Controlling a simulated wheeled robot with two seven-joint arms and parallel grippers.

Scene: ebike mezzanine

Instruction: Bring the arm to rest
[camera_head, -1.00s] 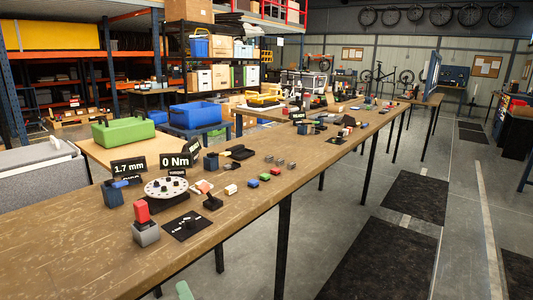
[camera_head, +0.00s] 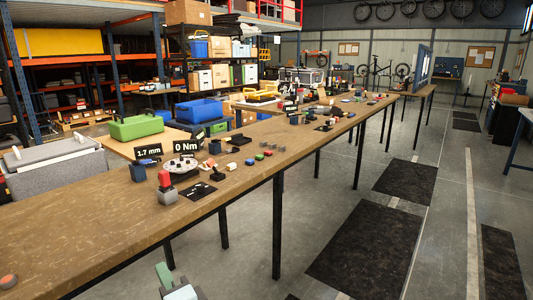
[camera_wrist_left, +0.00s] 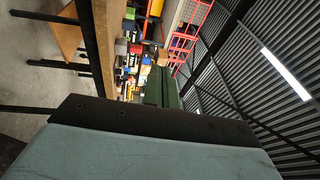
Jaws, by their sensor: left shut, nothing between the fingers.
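My left gripper (camera_head: 164,273) shows at the bottom edge of the head view, in front of the long wooden table (camera_head: 95,225) and below its near edge. It is shut and empty, apart from everything on the table. The left wrist view looks sideways: my gripper's green fingers (camera_wrist_left: 162,90) point away from the camera, with the table edge and the roof beyond. My right gripper is not in view.
On the table are a red-topped grey block (camera_head: 167,188), a white dial disc (camera_head: 184,166), a black plate (camera_head: 198,191) and several small parts. A green case (camera_head: 131,127) stands behind. Black floor mats (camera_head: 365,250) lie on the open floor at right.

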